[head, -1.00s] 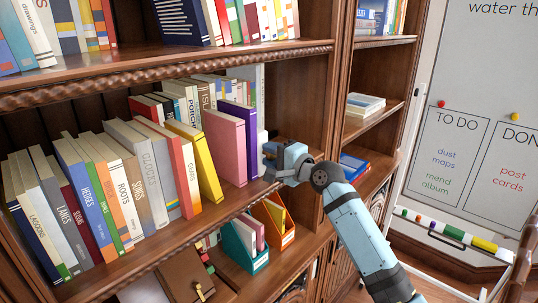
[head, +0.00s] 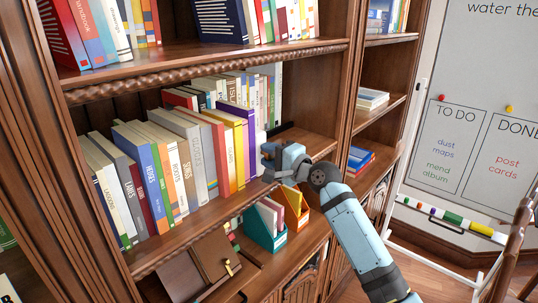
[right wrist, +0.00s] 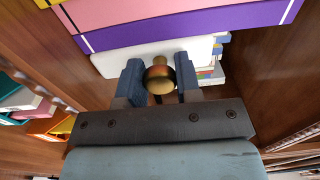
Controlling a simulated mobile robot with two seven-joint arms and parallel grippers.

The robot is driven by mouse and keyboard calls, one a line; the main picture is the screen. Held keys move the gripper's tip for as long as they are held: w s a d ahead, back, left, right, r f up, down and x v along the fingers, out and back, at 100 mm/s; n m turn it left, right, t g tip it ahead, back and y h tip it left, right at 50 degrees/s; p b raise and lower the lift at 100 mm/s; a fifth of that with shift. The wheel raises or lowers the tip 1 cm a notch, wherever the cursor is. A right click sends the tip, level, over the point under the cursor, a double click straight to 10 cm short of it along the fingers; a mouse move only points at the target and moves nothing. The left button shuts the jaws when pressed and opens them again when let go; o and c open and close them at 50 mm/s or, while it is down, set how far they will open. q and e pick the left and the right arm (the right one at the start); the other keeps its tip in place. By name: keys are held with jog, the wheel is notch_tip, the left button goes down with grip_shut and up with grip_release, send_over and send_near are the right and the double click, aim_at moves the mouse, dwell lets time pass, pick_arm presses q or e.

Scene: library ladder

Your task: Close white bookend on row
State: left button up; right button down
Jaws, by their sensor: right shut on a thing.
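The white bookend (right wrist: 150,58) shows in the right wrist view as a white slab with a round brass knob (right wrist: 159,76) on it. The slab lies against the purple book (right wrist: 185,32), with the pink book beyond. My right gripper (right wrist: 159,82) has its two fingers on either side of the knob and is shut on it. In the head view my right gripper (head: 270,157) is at the right end of the book row (head: 190,150) and largely hides the bookend. The row's books stand close together, mostly upright. My left gripper is not in view.
Right of my gripper the shelf (head: 308,143) has a bare stretch up to a wooden upright. Another row of books stands behind the front row. Below, a teal file box (head: 266,232) and an orange one (head: 299,216) stand on the lower shelf.

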jog(key=shift+s+a+f, duration=0.1)
jog(key=shift+a+f, duration=0.05)
jog(key=c, duration=1.2)
grip_release()
jog(key=o, duration=0.4)
jog(key=shift+s, duration=0.1)
jog(key=shift+s+d, duration=0.25)
jog(key=shift+d, duration=0.15)
jog(key=b+v, duration=0.2)
jog(key=v, duration=1.1)
jog(key=shift+r, duration=0.2)
